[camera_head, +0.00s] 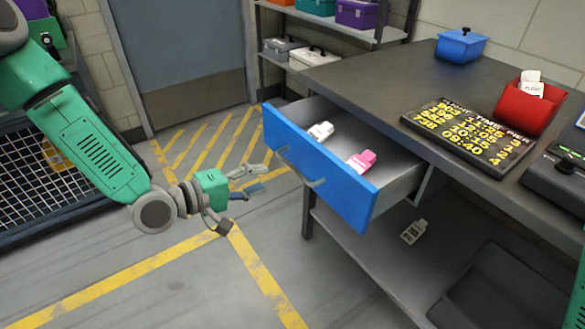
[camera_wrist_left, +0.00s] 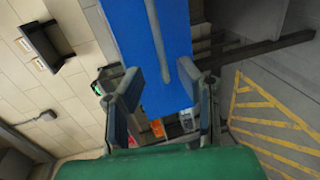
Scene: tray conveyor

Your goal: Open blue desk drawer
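The blue desk drawer (camera_head: 345,185) is pulled well out from the dark desk (camera_head: 350,78). A white bottle (camera_head: 321,131) and a pink-and-white bottle (camera_head: 362,160) lie inside it. The drawer's grey bar handle (camera_head: 316,183) is on its front. My left gripper (camera_head: 245,192) is to the left of the drawer front, apart from the handle. In the left wrist view, my left gripper (camera_wrist_left: 165,85) has its fingers spread, with nothing between them. The blue front (camera_wrist_left: 178,65) and the handle (camera_wrist_left: 157,42) show ahead of it. My right gripper is not in view.
On the desk are a blue box (camera_head: 461,45), a red bin (camera_head: 527,108) and a black board with yellow writing (camera_head: 468,132). Shelving (camera_head: 330,25) stands behind. Floor left of the drawer is clear.

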